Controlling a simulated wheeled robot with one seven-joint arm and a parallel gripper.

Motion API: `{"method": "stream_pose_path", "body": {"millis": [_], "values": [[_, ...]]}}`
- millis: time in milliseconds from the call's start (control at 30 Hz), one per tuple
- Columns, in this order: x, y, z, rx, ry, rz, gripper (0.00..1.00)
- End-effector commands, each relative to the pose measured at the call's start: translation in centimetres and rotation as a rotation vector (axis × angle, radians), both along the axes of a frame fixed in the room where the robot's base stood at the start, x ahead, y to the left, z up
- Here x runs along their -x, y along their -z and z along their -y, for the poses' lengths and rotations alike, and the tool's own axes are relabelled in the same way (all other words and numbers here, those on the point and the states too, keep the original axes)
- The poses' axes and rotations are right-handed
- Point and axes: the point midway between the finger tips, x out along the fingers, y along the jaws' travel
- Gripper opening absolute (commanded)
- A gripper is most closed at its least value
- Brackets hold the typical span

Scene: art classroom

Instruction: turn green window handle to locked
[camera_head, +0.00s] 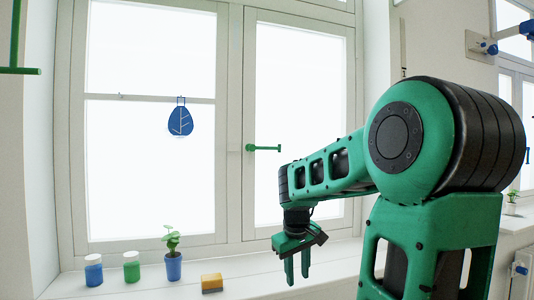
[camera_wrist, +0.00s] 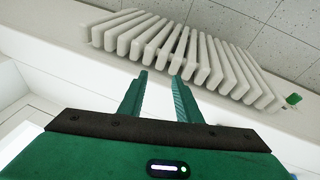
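The green window handle (camera_head: 264,148) is on the white window frame at mid-height, where two sashes meet. Its bar lies level and reaches to the right from its mount. My gripper (camera_head: 298,270) hangs below and to the right of the handle, apart from it, with fingers pointing down in front of the sill. In the wrist view, my gripper (camera_wrist: 160,78) shows two green fingers with a gap between them and nothing in it. The handle does not show in the wrist view.
On the white sill (camera_head: 245,285) stand a blue jar (camera_head: 93,272), a green jar (camera_head: 131,268), a potted plant (camera_head: 173,265) and a yellow block (camera_head: 212,283). A white radiator (camera_wrist: 190,52) shows in the wrist view.

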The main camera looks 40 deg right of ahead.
Motion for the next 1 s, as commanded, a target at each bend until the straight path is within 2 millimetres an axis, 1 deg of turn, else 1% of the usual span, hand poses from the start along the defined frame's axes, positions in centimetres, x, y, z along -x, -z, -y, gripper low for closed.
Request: {"method": "stream_pose_path", "body": {"millis": [33, 100, 167, 200, 267, 300, 367, 400, 467, 500, 567, 600, 700, 800, 900, 1000], "values": [[-2.5, -1.3, 2.1, 0.067, -0.035, 0.001, 0.31], [-5.4, -3.4, 5.0, 0.168, -0.084, 0.000, 0.31], [-7.8, -5.6, 7.2, 0.263, -0.128, -0.009, 0.31], [-9.5, -7.2, 8.6, 0.330, -0.157, -0.015, 0.31], [-11.8, -9.9, 10.3, 0.436, -0.201, -0.033, 0.31], [-13.4, -12.0, 11.2, 0.509, -0.231, -0.045, 0.31], [-15.8, -15.3, 12.0, 0.625, -0.276, -0.070, 0.31], [-17.2, -17.7, 12.3, 0.703, -0.306, -0.088, 0.31], [-19.4, -21.4, 12.2, 0.820, -0.347, -0.116, 0.31], [-20.7, -23.9, 11.8, 0.894, -0.372, -0.136, 0.31], [-22.4, -27.3, 10.9, 0.997, -0.402, -0.164, 0.31], [-23.3, -29.3, 10.2, 1.056, -0.420, -0.182, 0.31], [-24.9, -33.2, 8.5, 1.169, -0.448, -0.217, 0.31], [-25.7, -35.2, 7.4, 1.229, -0.463, -0.236, 0.31], [-26.0, -35.8, 7.2, 1.248, -0.467, -0.244, 0.31], [-26.1, -35.7, 7.9, 1.248, -0.465, -0.245, 0.31]]}}
